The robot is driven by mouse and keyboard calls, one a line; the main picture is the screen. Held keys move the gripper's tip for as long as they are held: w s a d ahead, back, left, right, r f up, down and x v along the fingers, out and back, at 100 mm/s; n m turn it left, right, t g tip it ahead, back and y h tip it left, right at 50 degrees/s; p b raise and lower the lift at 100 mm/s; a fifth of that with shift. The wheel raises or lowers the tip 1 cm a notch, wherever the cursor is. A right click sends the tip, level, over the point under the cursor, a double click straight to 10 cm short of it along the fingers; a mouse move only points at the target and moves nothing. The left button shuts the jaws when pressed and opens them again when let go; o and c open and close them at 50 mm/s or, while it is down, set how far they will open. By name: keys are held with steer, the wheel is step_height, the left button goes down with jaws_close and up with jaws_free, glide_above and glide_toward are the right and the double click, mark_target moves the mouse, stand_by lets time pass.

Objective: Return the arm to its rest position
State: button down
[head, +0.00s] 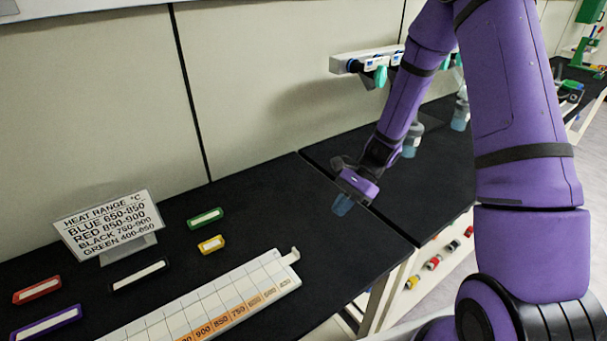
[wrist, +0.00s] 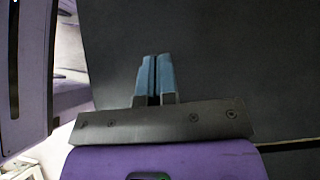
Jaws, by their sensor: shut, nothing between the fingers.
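My purple arm reaches from the right side of the head view out over the black bench. My gripper (head: 342,205) hangs above the bench top near the seam between two bench sections. In the wrist view its blue fingers (wrist: 155,78) lie close together with nothing between them. The gripper is shut and empty, and only bare dark surface shows beyond the fingertips.
A heat range sign (head: 108,228) and several coloured blocks, such as a green one (head: 205,218) and a yellow one (head: 211,244), lie at left. A white numbered rack (head: 225,297) lies at front. A manifold with valves (head: 365,60) is on the back wall.

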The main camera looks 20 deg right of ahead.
steer(key=s+d+r+n+t+h, duration=0.1)
steer(key=s+r+n+t+h, duration=0.3)
steer(key=r, duration=1)
steer(key=s+d+r+n+h, duration=0.1)
steer(key=s+r+n+h, duration=0.1)
steer(key=s+r+n, duration=0.9)
steer(key=s+d+r+t+h, duration=0.1)
steer(key=s+r+t, duration=0.3)
steer(key=r, duration=0.5)
steer(key=shift+s+d+m+h, duration=0.35)
steer(key=shift+s+h, duration=0.45)
steer(key=shift+s, duration=0.5)
steer(key=shift+a, duration=0.1)
